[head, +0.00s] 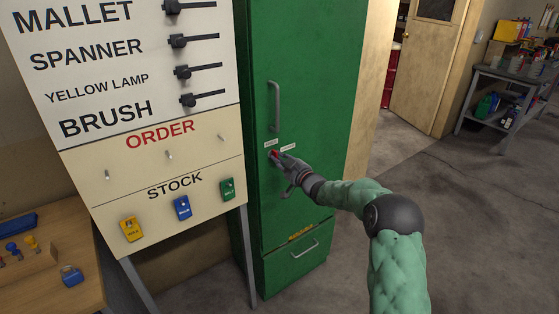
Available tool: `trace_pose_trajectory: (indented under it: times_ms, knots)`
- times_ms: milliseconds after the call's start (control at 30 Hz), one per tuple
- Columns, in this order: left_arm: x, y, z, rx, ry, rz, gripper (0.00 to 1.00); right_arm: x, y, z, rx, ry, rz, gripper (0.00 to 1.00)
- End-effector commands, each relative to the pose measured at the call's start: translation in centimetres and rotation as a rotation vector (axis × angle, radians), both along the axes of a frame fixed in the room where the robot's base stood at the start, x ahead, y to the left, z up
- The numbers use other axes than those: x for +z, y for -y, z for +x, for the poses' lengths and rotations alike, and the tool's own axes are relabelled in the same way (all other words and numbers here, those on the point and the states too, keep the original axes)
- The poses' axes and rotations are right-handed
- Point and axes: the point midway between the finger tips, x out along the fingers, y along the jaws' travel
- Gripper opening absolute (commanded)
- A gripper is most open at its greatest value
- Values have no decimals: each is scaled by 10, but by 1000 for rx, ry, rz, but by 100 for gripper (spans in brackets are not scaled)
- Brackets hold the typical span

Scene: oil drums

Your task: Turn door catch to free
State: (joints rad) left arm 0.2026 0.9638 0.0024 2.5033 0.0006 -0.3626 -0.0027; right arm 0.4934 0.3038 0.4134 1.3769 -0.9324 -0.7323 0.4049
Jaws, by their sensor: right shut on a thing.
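A tall green cabinet (312,95) stands in the middle of the head view, its door closed. Its grey vertical handle (274,106) is on the door's left side. My left gripper is not in view.
A board (140,150) with black switches, bare hooks and coloured tags stands left of the cabinet. A wooden table (40,291) with a blue padlock (71,275) is at lower left. A workbench (510,78) stands at back right near an open door (425,70). The floor at right is clear.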

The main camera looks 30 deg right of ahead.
Motion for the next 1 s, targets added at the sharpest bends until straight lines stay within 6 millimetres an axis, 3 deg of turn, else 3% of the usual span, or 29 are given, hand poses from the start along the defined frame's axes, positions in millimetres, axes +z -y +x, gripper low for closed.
trace_pose_trajectory:
  times_ms: [233, 267, 300, 333, 733, 1000]
  knots:
    - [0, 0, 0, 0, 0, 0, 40, -1, 0, 0, 1, -2, -1, 0]
    - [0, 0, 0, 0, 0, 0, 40, -1, 0, 0, 1, -2, -1, 26]
    - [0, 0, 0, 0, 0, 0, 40, -1, 0, 0, 1, -2, -1, 37]
    - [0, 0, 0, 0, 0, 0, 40, -1, 0, 0, 1, -2, -1, 41]
    - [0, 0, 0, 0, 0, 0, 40, 0, 1, -3, -1, -1, 0, 41]
    - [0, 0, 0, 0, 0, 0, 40, 0, 5, -40, -2, -2, 0, 41]
